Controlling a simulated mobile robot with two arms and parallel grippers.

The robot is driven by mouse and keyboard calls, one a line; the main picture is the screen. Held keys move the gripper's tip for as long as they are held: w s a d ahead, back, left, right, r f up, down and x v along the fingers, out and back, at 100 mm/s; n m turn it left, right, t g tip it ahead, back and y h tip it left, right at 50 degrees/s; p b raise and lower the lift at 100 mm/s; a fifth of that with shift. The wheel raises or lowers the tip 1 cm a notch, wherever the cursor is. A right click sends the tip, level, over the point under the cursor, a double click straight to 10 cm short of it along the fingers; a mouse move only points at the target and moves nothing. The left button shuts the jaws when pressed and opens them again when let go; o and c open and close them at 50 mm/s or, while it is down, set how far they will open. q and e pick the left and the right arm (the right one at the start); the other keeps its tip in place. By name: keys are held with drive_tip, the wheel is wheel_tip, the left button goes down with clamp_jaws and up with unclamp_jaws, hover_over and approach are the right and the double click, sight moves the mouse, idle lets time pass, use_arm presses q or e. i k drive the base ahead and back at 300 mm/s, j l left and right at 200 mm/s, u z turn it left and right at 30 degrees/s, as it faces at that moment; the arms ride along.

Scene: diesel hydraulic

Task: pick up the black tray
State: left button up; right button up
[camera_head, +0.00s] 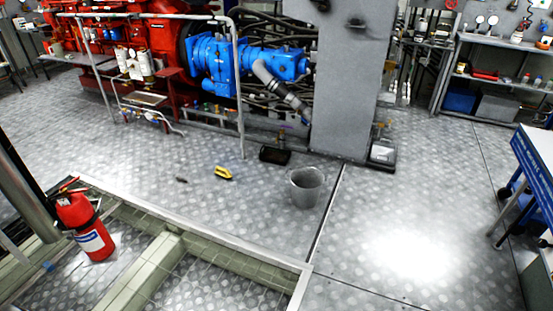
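A small black tray (274,156) lies on the metal floor near the foot of the grey column, in front of the engine. A small upright item with an orange-brown part stands at or just behind its rear edge; I cannot tell if it is inside. A second dark, tray-like object (381,160) with a pale top sits on the floor right of the column; I cannot tell exactly what it is. Neither of my grippers is in view.
A metal bucket (306,187), a yellow object (223,172) and a small dark item (181,180) lie in front. A railing (240,90) stands left of the tray. A fire extinguisher (85,226) is left, a blue-white cart (535,165) right. Floor at centre right is clear.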

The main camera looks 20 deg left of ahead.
sight(279, 157)
drive_tip(key=i+j+u, duration=1.05)
drive_tip(key=i, duration=0.3)
drive_tip(key=i+u, duration=0.3)
drive_tip(key=i, duration=0.3)
drive_tip(key=i+z, duration=0.3)
drive_tip(key=i+j+z, duration=0.25)
drive_tip(key=i, duration=0.2)
drive_tip(key=i+j+z, duration=0.3)
drive_tip(key=i+l, duration=0.1)
